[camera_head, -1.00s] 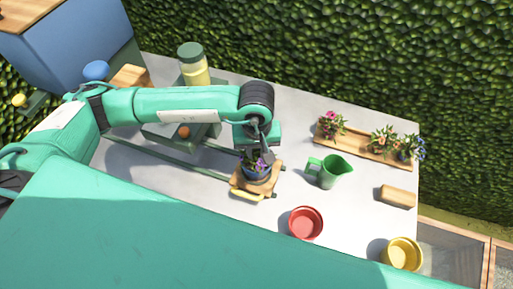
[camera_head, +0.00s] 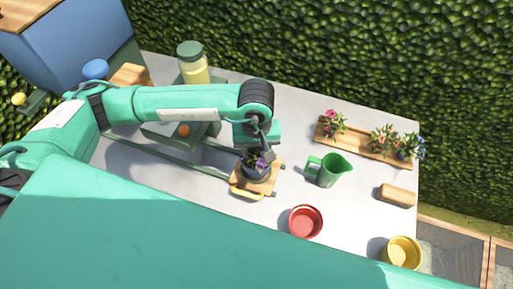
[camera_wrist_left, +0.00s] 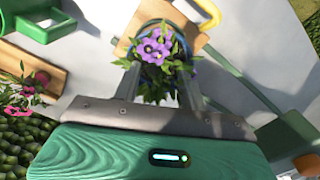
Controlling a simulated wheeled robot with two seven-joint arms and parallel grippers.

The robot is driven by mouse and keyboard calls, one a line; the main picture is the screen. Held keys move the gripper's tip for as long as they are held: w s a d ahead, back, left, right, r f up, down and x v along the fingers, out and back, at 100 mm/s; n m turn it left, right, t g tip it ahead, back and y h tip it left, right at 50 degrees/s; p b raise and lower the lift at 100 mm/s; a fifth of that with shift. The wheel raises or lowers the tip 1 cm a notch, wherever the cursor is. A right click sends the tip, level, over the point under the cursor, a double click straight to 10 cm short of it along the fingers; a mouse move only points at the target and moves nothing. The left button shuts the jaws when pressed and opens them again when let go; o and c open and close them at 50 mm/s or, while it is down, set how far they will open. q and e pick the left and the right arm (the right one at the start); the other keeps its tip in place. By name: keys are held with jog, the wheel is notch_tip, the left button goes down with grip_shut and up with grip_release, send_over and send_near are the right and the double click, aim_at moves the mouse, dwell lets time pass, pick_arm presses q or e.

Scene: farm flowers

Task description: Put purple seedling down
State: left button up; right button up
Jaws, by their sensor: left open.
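The purple seedling (camera_head: 257,161) sits in a dark blue pot (camera_head: 256,173) on a small wooden board (camera_head: 271,184) with a yellow handle. In the left wrist view the purple flowers (camera_wrist_left: 154,48) show between the two fingers, with the blue pot rim around the leaves. My left gripper (camera_head: 262,152) is directly over the seedling with its fingers on either side of the pot. The fingers are open; whether they touch the pot cannot be told. My right gripper is not in view.
A wooden tray (camera_head: 357,143) with several potted flowers lies at the back right. A green watering jug (camera_head: 329,171), red pot (camera_head: 305,221), yellow pot (camera_head: 403,253) and wooden block (camera_head: 397,195) stand to the right. A green rail (camera_head: 180,157) runs left of the board.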

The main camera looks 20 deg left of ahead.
aim_at(257, 152)
pick_arm(q)
notch_tip(257, 152, up, 12)
jog(key=b, duration=0.3)
jog(key=shift+f, duration=0.1)
dwell(0.4)
